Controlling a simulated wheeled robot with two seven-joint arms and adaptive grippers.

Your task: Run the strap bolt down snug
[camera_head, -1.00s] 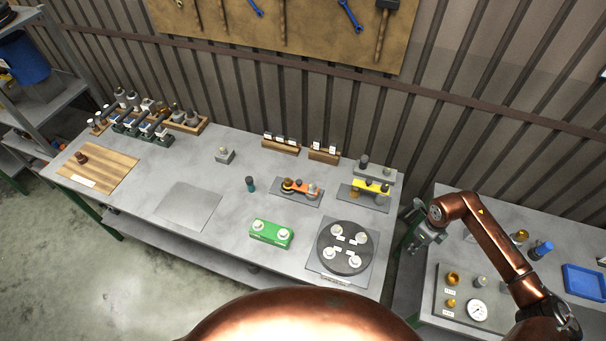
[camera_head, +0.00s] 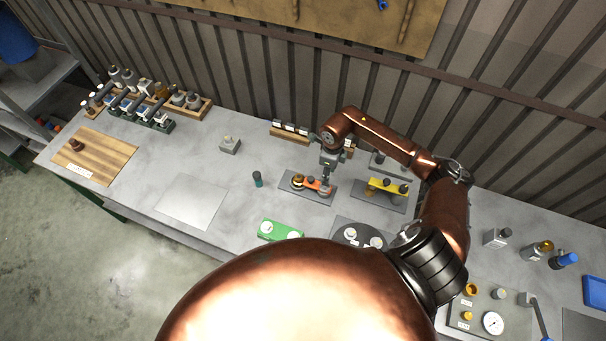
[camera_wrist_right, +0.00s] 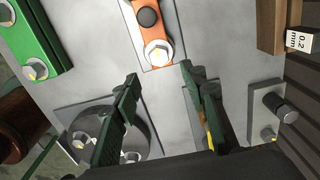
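An orange strap (camera_head: 311,183) lies on a grey plate (camera_head: 293,191) on the workbench. In the right wrist view the strap (camera_wrist_right: 146,18) has a dark round knob and, at its near end, a silver hex bolt (camera_wrist_right: 158,52) on a washer. How far the bolt is screwed in cannot be told. My right gripper (camera_head: 328,173) is above the strap's right end. In the wrist view my right gripper (camera_wrist_right: 163,84) is open and empty, its fingers apart, with the bolt visible beyond them. My left gripper is not in view.
A yellow strap fixture (camera_head: 388,186) stands to the right. A green block (camera_head: 279,229) and a dark round turntable (camera_head: 352,224) are nearer. Wooden blocks (camera_head: 289,132) stand behind. The bench around the flat grey sheet (camera_head: 192,204) is clear.

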